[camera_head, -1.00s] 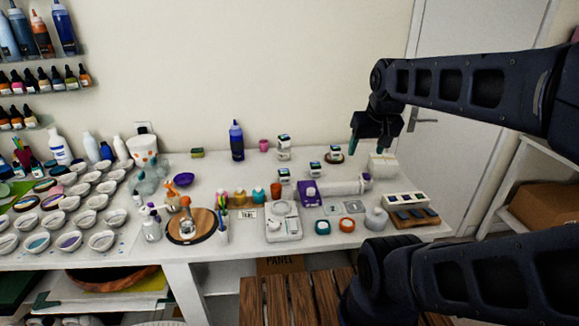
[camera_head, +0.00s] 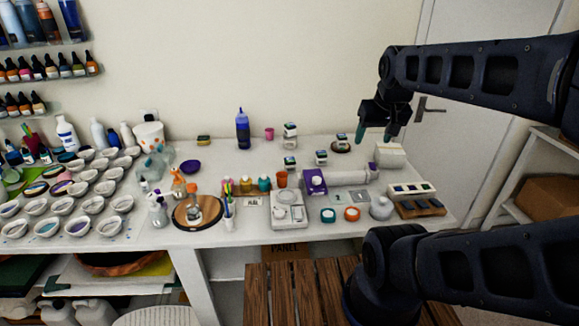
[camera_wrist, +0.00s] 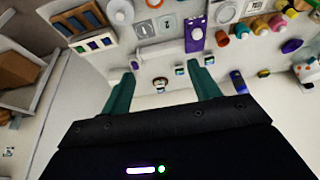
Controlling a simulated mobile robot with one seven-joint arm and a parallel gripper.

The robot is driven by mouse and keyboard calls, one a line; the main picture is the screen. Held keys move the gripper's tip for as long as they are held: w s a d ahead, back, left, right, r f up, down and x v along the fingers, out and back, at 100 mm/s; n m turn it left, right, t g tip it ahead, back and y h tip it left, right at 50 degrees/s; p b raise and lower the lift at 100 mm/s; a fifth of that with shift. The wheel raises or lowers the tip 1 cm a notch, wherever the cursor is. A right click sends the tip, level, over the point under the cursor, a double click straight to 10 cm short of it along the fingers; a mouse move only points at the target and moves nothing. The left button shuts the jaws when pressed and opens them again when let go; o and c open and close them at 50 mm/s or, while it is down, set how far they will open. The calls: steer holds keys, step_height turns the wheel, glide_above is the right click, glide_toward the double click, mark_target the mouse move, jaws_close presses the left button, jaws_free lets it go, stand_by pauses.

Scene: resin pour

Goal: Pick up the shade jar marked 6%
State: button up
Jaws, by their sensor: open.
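Several small white shade jars with dark tops stand at the back of the white table. Two appear stacked or one behind the other (camera_head: 290,136). Another jar (camera_head: 290,162) stands nearer, one (camera_head: 321,158) stands to its right, and one (camera_head: 341,141) is at a dark round disc. The marks are too small to read, so I cannot tell which is 6%. My gripper (camera_head: 374,135) is open and empty, above the table's back right. In the wrist view, a jar on the round disc (camera_wrist: 160,84) shows between the open fingers, with other jars (camera_wrist: 180,70) to its right.
A purple-fronted device (camera_head: 314,182) and a white roll (camera_head: 348,177) lie in front of the jars. A white box (camera_head: 389,155) stands at the right. The wall is close behind.

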steer(key=shift+o, duration=0.8)
steer(key=shift+w, duration=0.15)
